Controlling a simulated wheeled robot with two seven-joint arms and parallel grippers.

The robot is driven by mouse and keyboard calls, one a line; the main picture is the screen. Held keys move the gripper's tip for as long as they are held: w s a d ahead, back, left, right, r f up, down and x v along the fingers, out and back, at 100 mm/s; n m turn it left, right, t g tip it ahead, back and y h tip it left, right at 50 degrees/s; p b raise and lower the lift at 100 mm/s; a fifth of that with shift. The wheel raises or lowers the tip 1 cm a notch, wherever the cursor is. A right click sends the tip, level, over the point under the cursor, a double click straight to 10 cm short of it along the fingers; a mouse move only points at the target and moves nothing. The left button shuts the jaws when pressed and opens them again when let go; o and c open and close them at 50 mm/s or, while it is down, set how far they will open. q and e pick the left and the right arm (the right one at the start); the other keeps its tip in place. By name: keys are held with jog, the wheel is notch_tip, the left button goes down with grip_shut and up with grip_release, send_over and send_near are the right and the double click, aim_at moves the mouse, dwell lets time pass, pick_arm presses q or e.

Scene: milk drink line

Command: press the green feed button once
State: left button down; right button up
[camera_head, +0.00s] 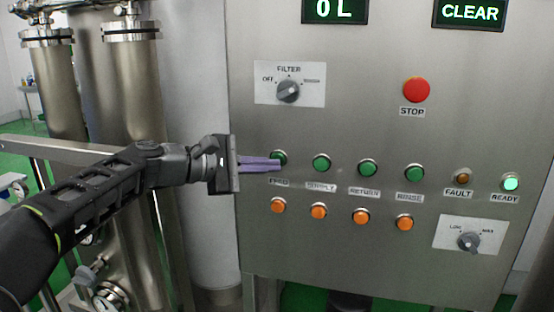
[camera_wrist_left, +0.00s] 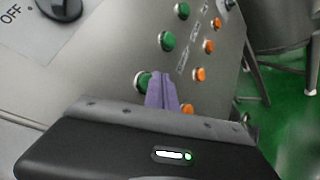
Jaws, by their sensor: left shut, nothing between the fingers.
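The green feed button (camera_head: 279,155) is the leftmost of a row of green buttons on the steel panel, above a label reading FEED. My left gripper (camera_head: 278,165) is shut and empty, and its purple fingertips are right at this button, covering its lower part in the head view. In the left wrist view, the closed fingertips (camera_wrist_left: 161,76) overlap the right edge of the feed button (camera_wrist_left: 143,80). I cannot tell whether they touch it or whether it is pushed in. My right gripper is not in view.
Green supply (camera_head: 321,164), return and rinse buttons run to the right, with orange buttons below. A red stop button (camera_head: 416,89) and the filter knob (camera_head: 288,91) sit higher. The ready lamp (camera_head: 510,183) glows. The displays read 0 L and CLEAR.

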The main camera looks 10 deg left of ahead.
pick_arm(q)
jog(key=shift+w+p, duration=0.35)
jog(key=shift+w, duration=0.2)
dwell(0.7)
jog(key=shift+s, duration=0.1)
dwell(0.3)
jog(key=shift+s+b, duration=0.65)
jog(key=shift+s, duration=0.1)
jog(key=shift+s, duration=0.1)
jog(key=s+b, duration=0.1)
jog(key=s, duration=0.1)
jog(key=s+b, duration=0.2)
jog(key=shift+s+a, duration=0.2)
jog(key=shift+s, duration=0.2)
dwell(0.4)
